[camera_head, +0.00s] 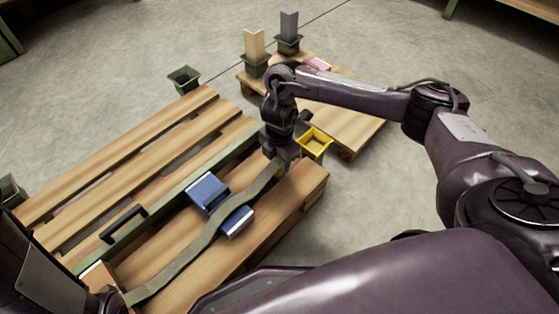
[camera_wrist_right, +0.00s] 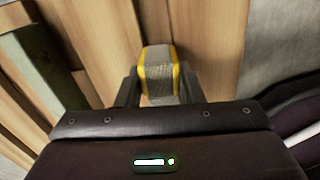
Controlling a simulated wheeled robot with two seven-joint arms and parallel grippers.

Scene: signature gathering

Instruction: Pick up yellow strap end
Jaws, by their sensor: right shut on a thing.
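The strap (camera_head: 205,238) is a long grey-green band. It runs from the lower left over a blue and white object (camera_head: 208,192) to the pallet's right end. Its yellow-edged end (camera_wrist_right: 158,72) is between the fingers of my right gripper (camera_wrist_right: 157,88) in the right wrist view. In the head view my right gripper (camera_head: 279,163) is shut on this end, low at the pallet's right side. My left gripper (camera_head: 108,299) is partly in view at the lower left, near the strap's other end. Its fingers are not clear.
The strap lies across a wooden pallet (camera_head: 130,165) with a green bar (camera_head: 165,198) and a black handle (camera_head: 123,226). A yellow bin (camera_head: 315,143) stands right of my right gripper on a second pallet (camera_head: 345,125). Green bins (camera_head: 256,65) stand behind.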

